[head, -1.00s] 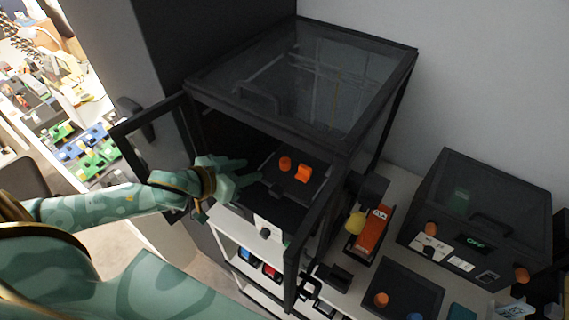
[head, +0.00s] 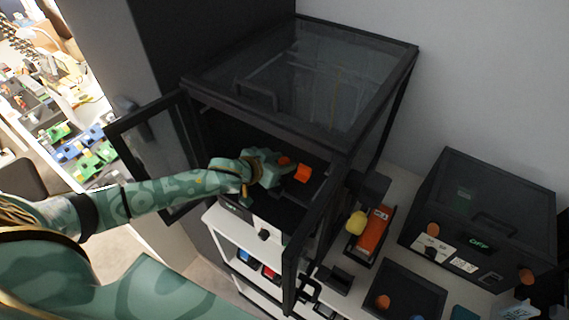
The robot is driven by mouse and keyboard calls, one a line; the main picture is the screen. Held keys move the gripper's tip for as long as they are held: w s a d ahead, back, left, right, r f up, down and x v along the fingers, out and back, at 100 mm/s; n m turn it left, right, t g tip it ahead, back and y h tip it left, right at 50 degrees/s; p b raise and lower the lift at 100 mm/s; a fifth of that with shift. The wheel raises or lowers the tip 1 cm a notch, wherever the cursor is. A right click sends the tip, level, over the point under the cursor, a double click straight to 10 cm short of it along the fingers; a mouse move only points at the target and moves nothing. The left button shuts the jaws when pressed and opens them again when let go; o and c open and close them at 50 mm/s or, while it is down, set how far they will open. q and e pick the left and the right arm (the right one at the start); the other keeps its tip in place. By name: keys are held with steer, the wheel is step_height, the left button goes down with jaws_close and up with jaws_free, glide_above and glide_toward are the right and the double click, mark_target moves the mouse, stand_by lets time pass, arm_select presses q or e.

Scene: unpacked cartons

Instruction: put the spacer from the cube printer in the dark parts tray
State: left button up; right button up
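The cube printer (head: 300,75) is a dark-framed enclosure with clear panels and its front door swung open. Inside, a round orange part (head: 284,160) and a blocky orange part (head: 302,173) sit on the dark print bed; I cannot tell for sure which is the spacer. My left gripper (head: 279,166) is inside the printer, at the round part and just left of the blocky one. It partly hides the round part, and whether its fingers are closed is unclear. The dark parts tray (head: 425,290) is at the lower right, with an orange part and a blue part in it. My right gripper is out of view.
The open door's clear panel (head: 155,150) stands left of my forearm. Another dark frame edge (head: 310,240) rises at the opening's right. A yellow-and-orange spool unit (head: 370,230) and a smaller dark machine (head: 480,215) stand right of the printer.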

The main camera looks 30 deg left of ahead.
arm_select(q)
steer(key=c, duration=0.8)
